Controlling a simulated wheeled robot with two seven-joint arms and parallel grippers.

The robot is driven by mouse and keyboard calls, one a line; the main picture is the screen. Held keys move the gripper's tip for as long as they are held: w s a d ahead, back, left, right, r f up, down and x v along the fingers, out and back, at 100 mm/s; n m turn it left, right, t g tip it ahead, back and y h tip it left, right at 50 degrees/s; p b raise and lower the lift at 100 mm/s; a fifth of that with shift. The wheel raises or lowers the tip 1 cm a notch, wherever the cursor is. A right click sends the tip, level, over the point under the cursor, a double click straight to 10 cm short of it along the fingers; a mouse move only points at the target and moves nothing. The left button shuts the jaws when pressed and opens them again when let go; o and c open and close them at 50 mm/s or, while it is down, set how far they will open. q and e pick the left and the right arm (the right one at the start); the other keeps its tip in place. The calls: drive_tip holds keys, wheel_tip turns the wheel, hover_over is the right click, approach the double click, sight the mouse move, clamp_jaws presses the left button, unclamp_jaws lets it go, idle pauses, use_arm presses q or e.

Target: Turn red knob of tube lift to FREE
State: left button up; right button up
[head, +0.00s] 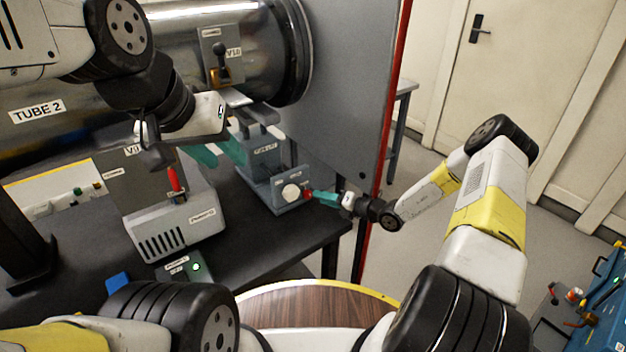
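The tube lift (262,180) is a blue-grey unit on the dark bench under the large metal tube, with a label on its upper part. Its front plate carries a round white dial (291,193) and, at the dial's right, the small red knob (307,195). The markings by the knob are too small to read. My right gripper (316,194) has teal fingers with their tips at the knob, seeming to touch it; the finger gap is hidden. My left gripper (220,153) hangs left of the lift, its teal fingers apart and apparently empty.
A grey vented box (178,232) with a red lever (174,179) stands on the bench at left. A small box with a green light (196,267) is nearer. A valve with a black handle (221,50) is on the tube. A red-edged panel (385,120) stands behind my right gripper.

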sight(308, 194)
drive_tip(key=x, duration=0.5)
clamp_jaws()
